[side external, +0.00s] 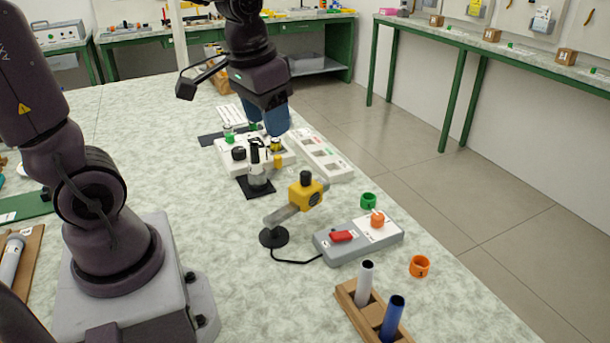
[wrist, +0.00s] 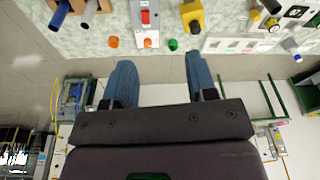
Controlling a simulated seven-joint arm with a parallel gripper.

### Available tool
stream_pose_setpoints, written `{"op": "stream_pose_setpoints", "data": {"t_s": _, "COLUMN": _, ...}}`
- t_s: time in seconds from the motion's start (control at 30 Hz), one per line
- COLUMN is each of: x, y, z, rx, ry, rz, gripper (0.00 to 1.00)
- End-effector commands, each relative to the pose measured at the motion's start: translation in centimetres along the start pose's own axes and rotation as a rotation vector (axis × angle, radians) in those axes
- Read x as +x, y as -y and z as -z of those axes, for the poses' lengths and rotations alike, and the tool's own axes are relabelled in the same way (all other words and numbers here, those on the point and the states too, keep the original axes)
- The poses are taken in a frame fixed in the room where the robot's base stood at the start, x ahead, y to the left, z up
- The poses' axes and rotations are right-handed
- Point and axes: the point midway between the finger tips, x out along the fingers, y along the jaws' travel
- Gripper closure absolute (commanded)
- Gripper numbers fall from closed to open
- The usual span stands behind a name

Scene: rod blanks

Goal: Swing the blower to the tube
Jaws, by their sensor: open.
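The blower (side external: 305,190) is a yellow block with a black knob, on a grey arm that slants up from a round black base (side external: 273,237). It also shows in the wrist view (wrist: 192,16), at the top, beyond my fingertips. A white tube (side external: 364,284) and a blue tube (side external: 392,318) stand in a wooden rack (side external: 349,296), front right; which tube is meant, I cannot tell. The blower points at neither clearly. My gripper (side external: 268,122) hangs behind the blower, over the white devices, apart from it. In the wrist view my gripper (wrist: 160,60) has its blue fingers spread and empty.
A grey box (side external: 330,249) with a red switch (side external: 342,236) and an orange knob (side external: 377,219) is wired to the blower base. A green ring (side external: 368,200) and an orange ring (side external: 420,266) lie nearby. A black-and-white stand (side external: 258,178) is behind the blower.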

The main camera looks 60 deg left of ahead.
Motion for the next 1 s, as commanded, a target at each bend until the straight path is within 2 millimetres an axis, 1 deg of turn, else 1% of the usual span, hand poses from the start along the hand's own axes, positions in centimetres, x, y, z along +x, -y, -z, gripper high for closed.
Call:
{"op": "stream_pose_setpoints", "data": {"t_s": 0.03, "x": 1.3, "y": 0.9, "z": 1.3, "rx": -0.028, "ry": 0.046, "rz": 0.005, "gripper": 0.48}}
{"op": "stream_pose_setpoints", "data": {"t_s": 0.17, "x": 4.4, "y": 3.1, "z": 4.4, "rx": -0.083, "ry": 0.133, "rz": 0.008, "gripper": 0.48}}
{"op": "stream_pose_setpoints", "data": {"t_s": 0.2, "x": 5.4, "y": 3.9, "z": 5.2, "rx": -0.099, "ry": 0.155, "rz": 0.006, "gripper": 0.48}}
{"op": "stream_pose_setpoints", "data": {"t_s": 0.3, "x": 7.9, "y": 5.5, "z": 7.2, "rx": -0.132, "ry": 0.199, "rz": 0.000, "gripper": 0.48}}
{"op": "stream_pose_setpoints", "data": {"t_s": 0.4, "x": 9.9, "y": 6.8, "z": 8.8, "rx": -0.150, "ry": 0.222, "rz": -0.007, "gripper": 0.48}}
{"op": "stream_pose_setpoints", "data": {"t_s": 0.5, "x": 10.9, "y": 7.5, "z": 10.3, "rx": -0.153, "ry": 0.222, "rz": -0.010, "gripper": 0.48}}
{"op": "stream_pose_setpoints", "data": {"t_s": 0.6, "x": 10.4, "y": 7.6, "z": 11.6, "rx": -0.144, "ry": 0.195, "rz": -0.006, "gripper": 0.48}}
{"op": "stream_pose_setpoints", "data": {"t_s": 0.67, "x": 10.5, "y": 7.6, "z": 11.7, "rx": -0.143, "ry": 0.189, "rz": -0.004, "gripper": 0.48}}
{"op": "stream_pose_setpoints", "data": {"t_s": 0.77, "x": 11.6, "y": 7.6, "z": 11.4, "rx": -0.140, "ry": 0.196, "rz": -0.005, "gripper": 0.48}}
{"op": "stream_pose_setpoints", "data": {"t_s": 0.87, "x": 13.4, "y": 7.5, "z": 11.0, "rx": -0.140, "ry": 0.196, "rz": -0.006, "gripper": 0.48}}
{"op": "stream_pose_setpoints", "data": {"t_s": 1.0, "x": 16.3, "y": 7.5, "z": 10.4, "rx": -0.140, "ry": 0.197, "rz": -0.006, "gripper": 0.48}}
